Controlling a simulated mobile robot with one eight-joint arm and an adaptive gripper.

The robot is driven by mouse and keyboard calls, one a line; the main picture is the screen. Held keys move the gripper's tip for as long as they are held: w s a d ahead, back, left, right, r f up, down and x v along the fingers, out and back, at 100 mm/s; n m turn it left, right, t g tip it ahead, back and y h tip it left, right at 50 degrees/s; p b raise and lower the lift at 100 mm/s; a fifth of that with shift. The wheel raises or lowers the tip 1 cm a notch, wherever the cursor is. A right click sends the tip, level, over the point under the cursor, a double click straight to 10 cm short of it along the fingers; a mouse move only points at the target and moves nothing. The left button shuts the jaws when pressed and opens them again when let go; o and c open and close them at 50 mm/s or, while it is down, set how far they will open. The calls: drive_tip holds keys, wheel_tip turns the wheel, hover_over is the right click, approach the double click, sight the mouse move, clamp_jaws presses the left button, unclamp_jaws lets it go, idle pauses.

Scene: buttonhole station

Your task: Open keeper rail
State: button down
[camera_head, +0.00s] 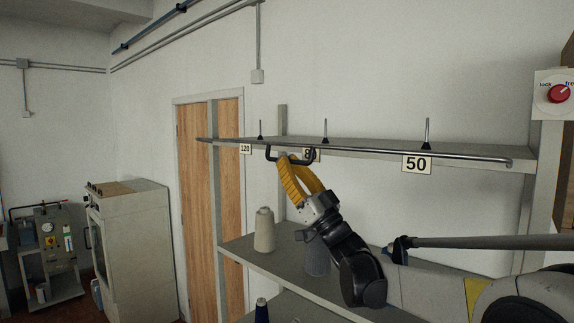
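The keeper rail (425,154) is a long thin metal bar along the front of the upper shelf. A black bracket-shaped handle (270,157) hangs on it left of the middle and partly overlaps a number tag. My gripper (284,158) has yellow fingers that reach up from below, with their tips at the handle. The fingertips lie close together against the dark handle; whether they are closed around it I cannot tell. A red knob (559,93) sits on a white plate at the right edge, marked "lock" on the left and "free", partly cut off, on the right. Its light mark seems to point toward "free".
The upper shelf (470,149) bears upright dark pegs and tags 120, 80 and 50. The lower shelf (250,250) holds a cream cone (264,230) and a grey cone (316,258) close below my arm. Wooden doors and a cabinet (140,240) stand left.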

drive_tip(key=n+g, duration=0.1)
drive_tip(key=f+n+g+y+b, duration=0.1)
drive_tip(key=n, duration=0.1)
drive_tip(key=f+n+g+y, duration=0.1)
drive_tip(key=shift+w+d+g, duration=0.3)
drive_tip(key=shift+w, duration=0.1)
drive_tip(key=shift+f, duration=0.1)
drive_tip(key=c, duration=1.5)
unclamp_jaws()
drive_tip(key=shift+w+d, duration=0.1)
drive_tip(key=shift+w, duration=0.05)
drive_tip(key=shift+f, duration=0.1)
drive_tip(key=v, duration=1.2)
